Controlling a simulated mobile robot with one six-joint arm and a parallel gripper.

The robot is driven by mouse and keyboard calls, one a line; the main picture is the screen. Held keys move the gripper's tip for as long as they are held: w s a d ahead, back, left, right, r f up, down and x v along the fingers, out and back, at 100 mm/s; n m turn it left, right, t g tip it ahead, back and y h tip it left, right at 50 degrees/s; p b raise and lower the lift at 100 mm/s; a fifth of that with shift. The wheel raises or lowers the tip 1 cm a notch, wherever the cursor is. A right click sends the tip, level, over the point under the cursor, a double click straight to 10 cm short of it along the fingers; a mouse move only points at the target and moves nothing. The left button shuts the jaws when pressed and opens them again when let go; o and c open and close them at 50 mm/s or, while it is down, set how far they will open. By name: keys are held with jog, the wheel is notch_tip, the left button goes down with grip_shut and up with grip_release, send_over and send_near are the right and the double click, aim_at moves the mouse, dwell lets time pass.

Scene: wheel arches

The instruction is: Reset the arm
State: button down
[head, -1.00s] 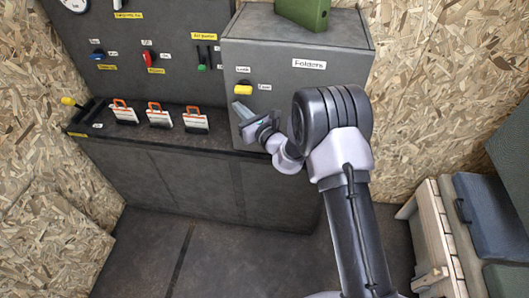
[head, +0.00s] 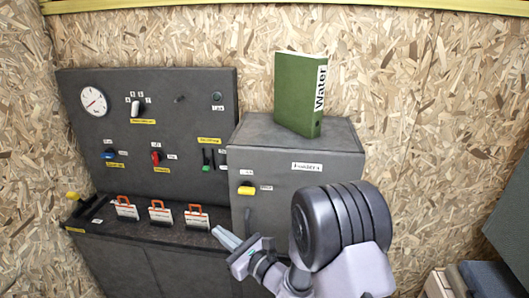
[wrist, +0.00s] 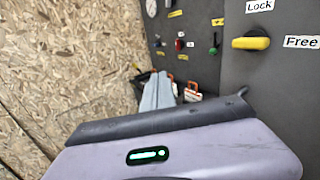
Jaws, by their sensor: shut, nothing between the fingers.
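My gripper (head: 226,238) is in front of the lower left part of the grey Folders cabinet (head: 285,215), below its yellow knob (head: 245,190). Its two light grey fingers lie together, with nothing seen between them. In the wrist view the fingers (wrist: 157,92) point away past my dark wrist housing, apart from the panel. The yellow knob (wrist: 251,43) lies sideways between the Lock and Free labels there. My arm is bent and fills the lower right of the head view.
A green Water folder (head: 300,93) stands on the cabinet. A switch panel (head: 175,115) with a gauge (head: 93,101) is at left. Several orange-handled padlock-like items stand on the dark bench (head: 90,233). A blue-topped box (head: 493,278) is at lower right.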

jog(key=s+a+r+n+g+y, duration=0.2)
jog(key=s+r+n+g, duration=0.3)
jog(key=r, duration=0.3)
jog(key=s+d+r+n+g+h, duration=0.1)
jog(key=s+d+n+g, duration=0.15)
jog(key=s, duration=0.25)
jog(key=s+d+r+n+g+h+b, duration=0.1)
jog(key=s+r+n, duration=0.1)
jog(key=s+n, duration=0.3)
jog(key=s+d+r+n+g+h, duration=0.1)
jog(key=s+d+n+g, duration=0.1)
jog(key=s, duration=0.4)
jog(key=s+d+f+n+t+h, duration=0.1)
jog(key=d+h, duration=0.4)
jog(key=d, duration=0.6)
jog(key=s+d+f+n+t+h+b, duration=0.1)
jog(key=s+d+n+t+h, duration=0.3)
jog(key=d, duration=0.6)
jog(key=s+n+h, duration=0.1)
jog(key=s+h, duration=0.1)
jog(key=shift+s+d+f, duration=0.15)
jog(key=shift+s+d, duration=0.15)
jog(key=shift+d, duration=0.1)
